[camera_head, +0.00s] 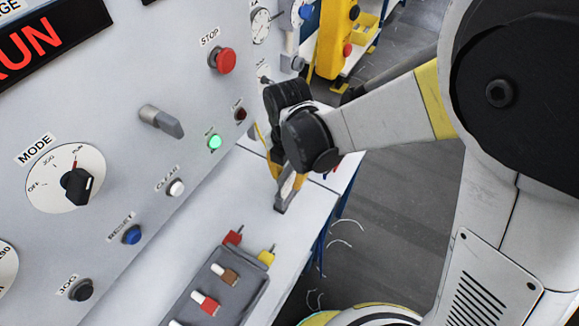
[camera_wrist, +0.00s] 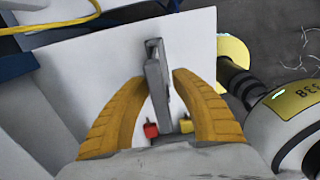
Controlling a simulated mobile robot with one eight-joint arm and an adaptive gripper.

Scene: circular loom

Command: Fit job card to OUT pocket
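My gripper (camera_head: 286,180) is past the right edge of the control panel, pointing down over the white table. In the wrist view its two yellow fingers (camera_wrist: 160,80) stand apart on either side of a narrow grey part. The grey part (camera_wrist: 155,62) reaches beyond the fingertips, and it also shows below the fingers in the head view (camera_head: 283,202). I cannot tell whether the fingers press on it or only straddle it. I cannot make out a job card or an OUT pocket in either view.
The control panel (camera_head: 100,130) with knobs and buttons fills the left. A grey rack (camera_head: 250,290) with several coloured-top pieces stands on the white table (camera_head: 255,185) near the panel. A yellow-framed unit (camera_head: 333,40) stands behind. Grey floor (camera_head: 390,220) lies right of the table.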

